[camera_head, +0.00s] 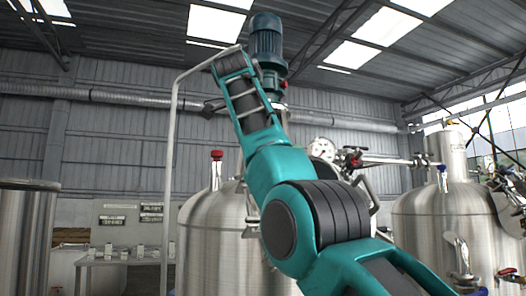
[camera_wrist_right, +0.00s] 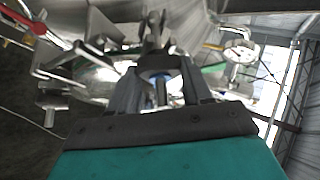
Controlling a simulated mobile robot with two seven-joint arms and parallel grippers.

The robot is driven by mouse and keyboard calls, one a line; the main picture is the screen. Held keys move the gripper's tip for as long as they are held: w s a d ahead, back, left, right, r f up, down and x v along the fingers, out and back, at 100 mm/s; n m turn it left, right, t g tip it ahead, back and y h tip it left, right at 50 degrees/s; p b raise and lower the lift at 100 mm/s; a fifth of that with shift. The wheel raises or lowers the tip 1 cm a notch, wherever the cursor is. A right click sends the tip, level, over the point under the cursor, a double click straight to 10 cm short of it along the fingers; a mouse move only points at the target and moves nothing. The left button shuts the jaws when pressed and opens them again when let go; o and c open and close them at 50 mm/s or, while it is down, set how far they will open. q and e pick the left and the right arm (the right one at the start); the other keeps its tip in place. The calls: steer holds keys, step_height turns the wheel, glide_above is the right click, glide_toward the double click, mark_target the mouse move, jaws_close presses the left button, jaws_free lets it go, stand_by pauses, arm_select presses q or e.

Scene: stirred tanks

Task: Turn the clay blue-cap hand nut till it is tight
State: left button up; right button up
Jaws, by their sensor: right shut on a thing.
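In the right wrist view my right gripper (camera_wrist_right: 158,72) has its two dark fingers closed in around a small part with a blue piece (camera_wrist_right: 161,92), which I take to be the blue-cap hand nut. Its clay-coloured body and thread are mostly hidden by the fingers, and how far it is screwed in cannot be seen. My left gripper is in neither view.
A steel tank (camera_head: 205,240) with a red-topped fitting (camera_head: 217,155) stands behind my arm. Another tank (camera_head: 415,225) with valves is at right. A pressure gauge (camera_head: 322,149) and motor (camera_head: 267,45) are close to the arm. In the wrist view, clamps and a gauge (camera_wrist_right: 240,50) crowd the gripper.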

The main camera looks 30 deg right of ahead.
stand_by(0.4)
steer(key=o, duration=1)
steer(key=shift+o, duration=0.2)
steer(key=shift+s+d, duration=0.1)
